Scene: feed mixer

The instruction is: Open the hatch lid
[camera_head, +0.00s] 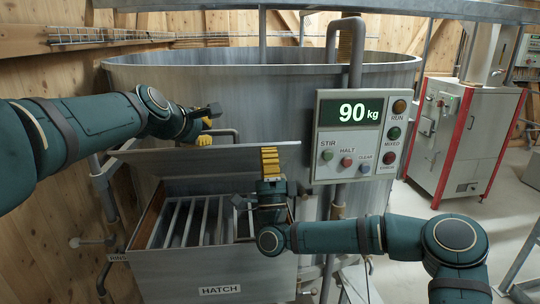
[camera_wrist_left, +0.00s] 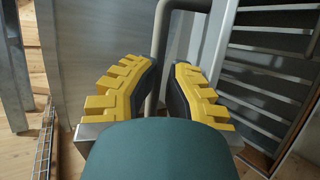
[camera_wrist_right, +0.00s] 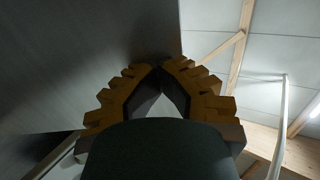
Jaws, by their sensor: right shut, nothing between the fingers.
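The hatch lid (camera_head: 205,160) is a flat grey plate, raised and tilted above the open hatch box (camera_head: 205,262). A grey bar handle (camera_head: 228,131) shows above the lid's top edge. My left gripper (camera_head: 204,132) is at the handle's left end. In the left wrist view, the handle (camera_wrist_left: 161,45) appears between its parted fingers (camera_wrist_left: 165,75), with a gap at the right finger. My right gripper (camera_head: 269,153) is shut and empty, pointing up in front of the lid's near face, near its right end. In the right wrist view its tips (camera_wrist_right: 161,70) meet beside a grey surface; contact is unclear.
The hatch box holds several grey bars (camera_head: 190,222). The large tank (camera_head: 290,95) stands behind. A control panel (camera_head: 360,135) reading 90 kg is close right of my right gripper. A white-and-red machine (camera_head: 450,130) stands farther right, with free floor before it.

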